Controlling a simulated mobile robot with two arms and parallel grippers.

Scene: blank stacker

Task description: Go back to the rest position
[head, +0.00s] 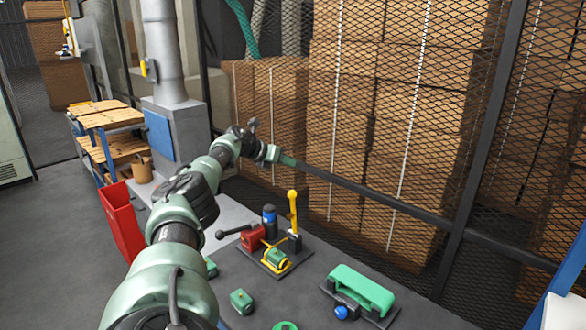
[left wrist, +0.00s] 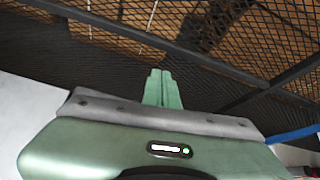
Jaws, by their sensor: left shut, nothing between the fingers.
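My left arm reaches out over the dark worktop in the head view. Its gripper (head: 287,160) points right, towards the mesh fence, and sits above the worktop. In the left wrist view the two green fingers of the left gripper (left wrist: 162,75) lie side by side, shut and empty. Dark floor or worktop and the mesh fence show beyond them. My right gripper is not in view.
A small machine (head: 276,262) with a yellow lever stands on the worktop, with a green device (head: 361,289) to its right. A red bin (head: 122,222) is at left. The mesh fence (head: 400,120) closes the back, with brown stacks (head: 350,180) behind it.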

